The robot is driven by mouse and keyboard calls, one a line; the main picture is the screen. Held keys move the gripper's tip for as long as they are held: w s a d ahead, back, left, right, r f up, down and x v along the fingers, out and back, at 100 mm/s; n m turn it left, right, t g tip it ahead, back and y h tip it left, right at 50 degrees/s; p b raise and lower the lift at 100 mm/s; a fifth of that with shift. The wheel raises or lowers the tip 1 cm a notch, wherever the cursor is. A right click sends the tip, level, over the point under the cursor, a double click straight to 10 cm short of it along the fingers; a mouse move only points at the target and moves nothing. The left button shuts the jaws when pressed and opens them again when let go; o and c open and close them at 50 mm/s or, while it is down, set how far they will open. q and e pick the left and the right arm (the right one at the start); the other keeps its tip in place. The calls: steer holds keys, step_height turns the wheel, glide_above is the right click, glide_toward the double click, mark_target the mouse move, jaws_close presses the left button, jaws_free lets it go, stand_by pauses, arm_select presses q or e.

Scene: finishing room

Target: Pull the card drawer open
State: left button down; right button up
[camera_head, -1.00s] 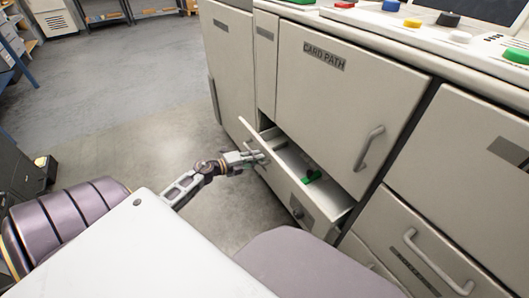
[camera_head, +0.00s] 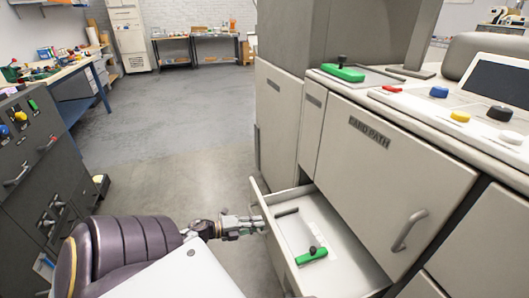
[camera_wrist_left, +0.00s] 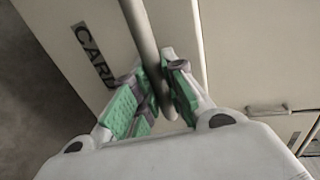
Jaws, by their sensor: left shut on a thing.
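The card drawer (camera_head: 347,268) is a pale drawer under the panel marked CARD PATH (camera_head: 369,132). It stands well out of the cabinet, and its inside shows. My left gripper (camera_head: 258,225) is at the outer side of the drawer front. In the left wrist view my left gripper (camera_wrist_left: 157,98) has its green-padded fingers shut on a grey bar handle (camera_wrist_left: 143,38), beside a label whose visible letters begin CAR (camera_wrist_left: 92,54). In the head view the handle is hidden by the gripper. My right gripper is not in view.
A green-handled tool (camera_head: 312,256) and a dark bar (camera_head: 287,211) lie in the drawer. A cabinet door with a handle (camera_head: 409,231) is above it. A dark cabinet (camera_head: 38,165) stands at the left. The floor (camera_head: 185,135) between is clear.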

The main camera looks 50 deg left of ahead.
arm_select(q)
steer(key=shift+s+a, duration=0.3)
steer(key=shift+s, duration=0.35)
steer(key=c, duration=1.5)
jaws_free()
steer(key=shift+o, duration=0.2)
steer(key=v, duration=1.2)
steer(key=shift+f, duration=0.1)
